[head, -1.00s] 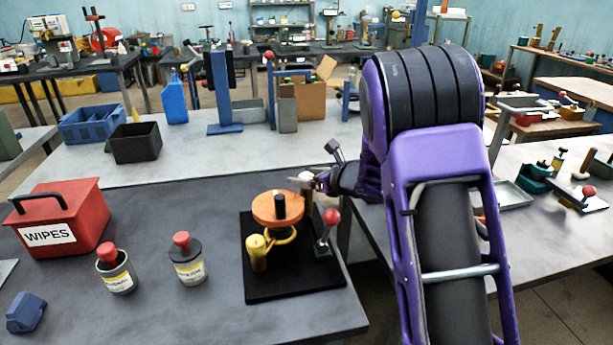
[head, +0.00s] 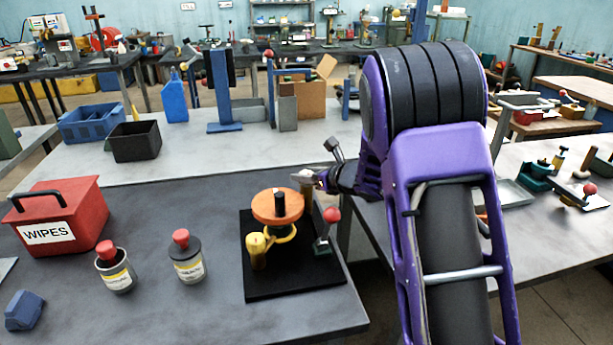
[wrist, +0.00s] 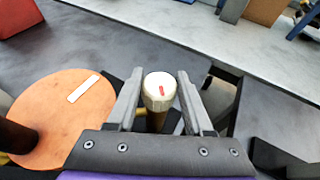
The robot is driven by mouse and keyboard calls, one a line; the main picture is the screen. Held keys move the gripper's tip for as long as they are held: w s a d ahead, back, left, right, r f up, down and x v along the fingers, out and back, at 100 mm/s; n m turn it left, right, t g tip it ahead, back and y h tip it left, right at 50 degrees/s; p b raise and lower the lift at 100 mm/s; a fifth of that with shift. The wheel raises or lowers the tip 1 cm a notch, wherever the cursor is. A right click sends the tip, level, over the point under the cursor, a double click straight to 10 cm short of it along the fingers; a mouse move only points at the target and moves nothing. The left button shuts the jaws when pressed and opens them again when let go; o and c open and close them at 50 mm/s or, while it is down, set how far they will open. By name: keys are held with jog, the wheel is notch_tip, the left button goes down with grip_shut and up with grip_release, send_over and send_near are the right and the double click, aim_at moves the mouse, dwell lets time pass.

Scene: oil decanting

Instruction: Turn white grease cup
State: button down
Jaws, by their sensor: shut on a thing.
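The white grease cup (wrist: 160,86) is a pale round cap with a short red mark on top. It sits on a brass-coloured post (wrist: 156,122) beside the orange disc (head: 277,207), at the back right of the black base plate (head: 290,286). In the head view my gripper (head: 312,180) reaches in from the right and hides most of the cup.
A red-knobbed lever (head: 331,217) and a yellow cup (head: 256,250) stand on the same base. Two red-topped containers (head: 188,262) (head: 115,272) and a red wipes box (head: 62,220) are to the left. The table between is clear.

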jog(key=shift+f+b, duration=0.25)
jog(key=shift+b, duration=0.2)
jog(key=m+t+h+b, duration=0.1)
jog(key=b, duration=0.3)
jog(key=shift+a+f+m+h, duration=0.1)
jog(key=shift+m+h, duration=0.2)
jog(key=shift+r+m+t+h+b, duration=0.2)
jog(key=shift+m+t+h+b, duration=0.2)
jog(key=shift+m+h+b, duration=0.35)
jog(key=shift+a+r+m+t+h, duration=0.1)
jog(key=shift+m+t+h, duration=0.2)
jog(key=shift+m+h, duration=1.15)
jog(key=shift+m+h+p, duration=0.55)
jog(key=shift+m+h, duration=0.15)
jog(key=shift+h, duration=0.4)
jog(key=shift+d+m+h, duration=0.25)
jog(key=shift+m+h, duration=0.05)
jog(key=shift+c, duration=1.5)
grip_release()
